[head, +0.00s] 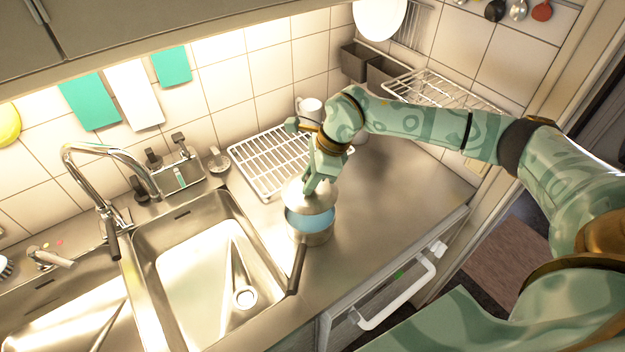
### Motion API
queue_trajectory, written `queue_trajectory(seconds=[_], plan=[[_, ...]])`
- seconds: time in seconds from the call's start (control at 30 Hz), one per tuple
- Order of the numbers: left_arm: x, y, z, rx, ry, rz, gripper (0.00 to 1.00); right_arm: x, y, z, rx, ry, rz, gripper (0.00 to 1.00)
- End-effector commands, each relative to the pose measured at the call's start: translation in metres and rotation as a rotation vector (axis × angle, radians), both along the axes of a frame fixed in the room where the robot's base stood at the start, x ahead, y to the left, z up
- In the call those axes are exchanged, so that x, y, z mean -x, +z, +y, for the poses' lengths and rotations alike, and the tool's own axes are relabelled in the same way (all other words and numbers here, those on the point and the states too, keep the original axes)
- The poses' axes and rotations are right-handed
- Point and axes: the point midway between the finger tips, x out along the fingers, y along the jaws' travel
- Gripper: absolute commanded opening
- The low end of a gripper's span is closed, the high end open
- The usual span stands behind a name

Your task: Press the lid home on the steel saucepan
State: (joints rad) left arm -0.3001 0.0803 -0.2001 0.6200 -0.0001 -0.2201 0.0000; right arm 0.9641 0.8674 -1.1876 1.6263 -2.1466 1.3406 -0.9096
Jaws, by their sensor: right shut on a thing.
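The steel saucepan (316,239) stands on the steel counter just right of the sink, its dark handle (297,270) pointing toward the front edge. Something blue shows inside it. The round steel lid (325,197) is over the back part of the pan, apart from a full seat, with the blue inside visible along the front. My right gripper (311,184) is shut on the top of the lid, at its knob, which the fingers hide. Whether the lid touches the rim at the back cannot be told. My left gripper is not in view.
The sink (205,262) lies directly left, with a tall tap (105,180). A white wire rack (262,160) and a white mug (309,108) stand behind the pan. A drawer with a white handle (398,292) is below the counter front. The counter right of the pan is clear.

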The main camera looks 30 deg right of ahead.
Motion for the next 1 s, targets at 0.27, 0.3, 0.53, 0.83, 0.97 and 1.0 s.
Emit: queue_trajectory(seconds=[0.27,0.3,0.53,0.83,0.97,1.0], plan=[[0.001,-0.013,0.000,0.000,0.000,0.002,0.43,0.000,-0.016,0.000,0.001,0.009,0.001,0.00],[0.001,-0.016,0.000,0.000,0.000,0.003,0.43,0.000,-0.021,0.000,0.001,0.009,0.001,0.00],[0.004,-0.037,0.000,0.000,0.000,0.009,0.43,0.000,-0.047,0.000,0.002,0.008,0.001,0.00],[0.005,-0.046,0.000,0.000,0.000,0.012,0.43,0.000,-0.064,0.000,0.002,0.007,0.000,0.00],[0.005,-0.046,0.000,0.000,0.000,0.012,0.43,0.000,-0.064,0.000,0.003,0.007,-0.001,0.00],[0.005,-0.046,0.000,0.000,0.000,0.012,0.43,0.000,-0.064,0.000,0.002,0.007,-0.001,0.00]])
